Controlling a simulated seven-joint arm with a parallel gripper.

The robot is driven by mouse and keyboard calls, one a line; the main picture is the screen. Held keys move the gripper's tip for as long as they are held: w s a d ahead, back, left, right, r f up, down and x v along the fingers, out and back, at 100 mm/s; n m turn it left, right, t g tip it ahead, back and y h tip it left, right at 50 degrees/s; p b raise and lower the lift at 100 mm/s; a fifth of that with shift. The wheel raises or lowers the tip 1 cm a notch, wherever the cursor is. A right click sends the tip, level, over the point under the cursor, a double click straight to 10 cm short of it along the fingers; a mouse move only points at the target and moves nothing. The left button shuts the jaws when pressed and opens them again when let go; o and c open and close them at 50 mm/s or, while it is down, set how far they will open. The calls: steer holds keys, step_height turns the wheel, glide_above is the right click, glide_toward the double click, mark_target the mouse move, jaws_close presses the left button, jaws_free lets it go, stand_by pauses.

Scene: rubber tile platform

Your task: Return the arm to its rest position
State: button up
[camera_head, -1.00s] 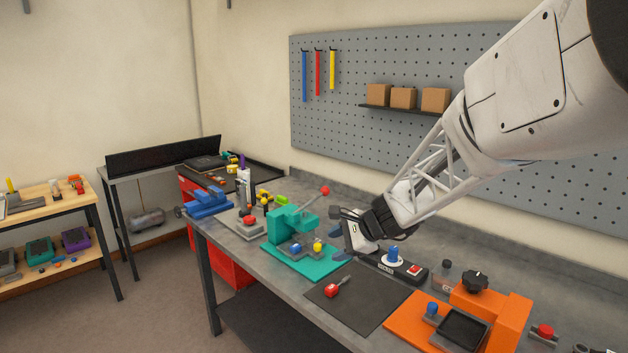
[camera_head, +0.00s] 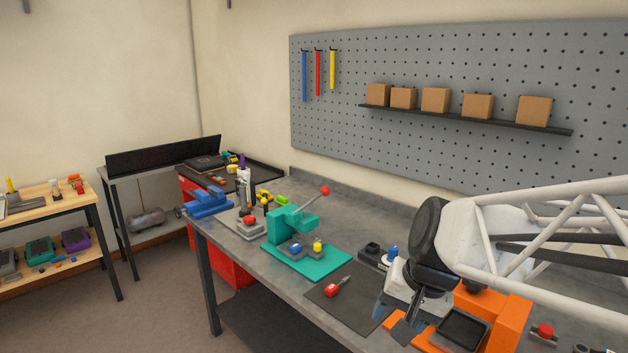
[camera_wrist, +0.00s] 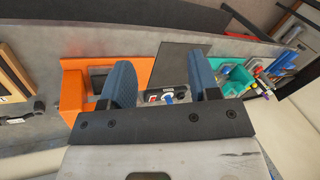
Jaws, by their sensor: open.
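My gripper (camera_head: 392,318) hangs over the workbench (camera_head: 262,256) at the right in the head view, in front of the orange fixture (camera_head: 512,322). In the wrist view my gripper (camera_wrist: 165,85) shows two blue fingers spread well apart, with nothing held between them. Beyond the fingers lie the orange fixture (camera_wrist: 72,92), a dark mat (camera_wrist: 186,60) and a black box with a blue knob (camera_wrist: 168,98). The arm hides part of the orange fixture and of the black box in the head view.
A blue vise (camera_head: 208,201) is farther left. A pegboard (camera_head: 440,70) with a shelf of boxes (camera_head: 435,100) hangs behind.

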steer(key=s+d+f+n+h, duration=0.1)
steer(key=s+d+n+h, duration=0.2)
steer(key=s, duration=0.7)
steer(key=shift+d+n, duration=0.3)
steer(key=shift+d, duration=0.55)
